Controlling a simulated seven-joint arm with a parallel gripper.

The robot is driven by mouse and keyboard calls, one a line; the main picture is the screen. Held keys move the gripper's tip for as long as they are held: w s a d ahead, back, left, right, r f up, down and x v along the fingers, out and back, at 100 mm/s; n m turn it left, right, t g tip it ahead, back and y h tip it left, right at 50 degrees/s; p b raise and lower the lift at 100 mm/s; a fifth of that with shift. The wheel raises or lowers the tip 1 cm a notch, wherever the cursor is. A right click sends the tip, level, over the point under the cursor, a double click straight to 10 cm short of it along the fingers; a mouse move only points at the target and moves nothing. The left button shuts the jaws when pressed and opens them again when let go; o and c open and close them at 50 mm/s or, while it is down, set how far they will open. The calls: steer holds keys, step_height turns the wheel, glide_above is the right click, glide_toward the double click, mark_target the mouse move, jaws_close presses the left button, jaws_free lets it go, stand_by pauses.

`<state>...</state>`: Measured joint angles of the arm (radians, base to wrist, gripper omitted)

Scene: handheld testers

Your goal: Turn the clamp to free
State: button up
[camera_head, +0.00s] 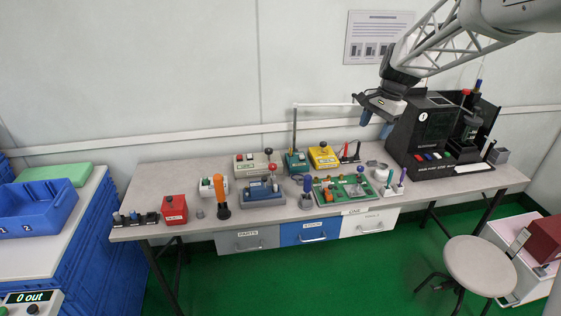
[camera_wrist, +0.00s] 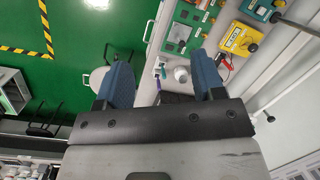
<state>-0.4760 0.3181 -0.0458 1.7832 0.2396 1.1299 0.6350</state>
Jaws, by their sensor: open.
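The clamp is too small to make out for certain. A green fixture board (camera_head: 329,198) with a grey metal part (camera_head: 353,188) on it lies on the workbench right of its middle; I cannot tell whether that part is the clamp or how it is turned. The board also shows at the top of the wrist view (camera_wrist: 181,32). My gripper (camera_head: 376,124) hangs in the air above the back right of the bench, well above the board. Its two blue fingers (camera_wrist: 161,62) are apart with nothing held between them.
A yellow box (camera_head: 323,155), a teal box (camera_head: 293,160) with an upright post, and a red box (camera_head: 174,208) stand on the bench (camera_head: 160,177). A tall black tester (camera_head: 420,125) stands right, close to my gripper. Pens stand in a white holder (camera_head: 389,190). A stool (camera_head: 479,265) is in front.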

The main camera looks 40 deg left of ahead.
steer(key=w+a+f, duration=0.1)
steer(key=a+f, duration=0.2)
steer(key=a, duration=0.3)
steer(key=w+a+f+g, duration=0.1)
steer(key=w+a+f, duration=0.15)
steer(key=a, duration=0.35)
steer(key=a+f, duration=0.4)
steer(key=a, duration=0.2)
steer(key=m+g, duration=0.1)
glide_toward(273, 165)
steer(key=shift+a+f+m+g, duration=0.3)
steer(key=shift+a+f, duration=0.05)
steer(key=shift+f, duration=0.25)
steer(key=shift+x, duration=3.8)
steer(key=shift+d+f, duration=0.1)
steer(key=shift+d, duration=0.05)
steer(key=shift+c, duration=0.4)
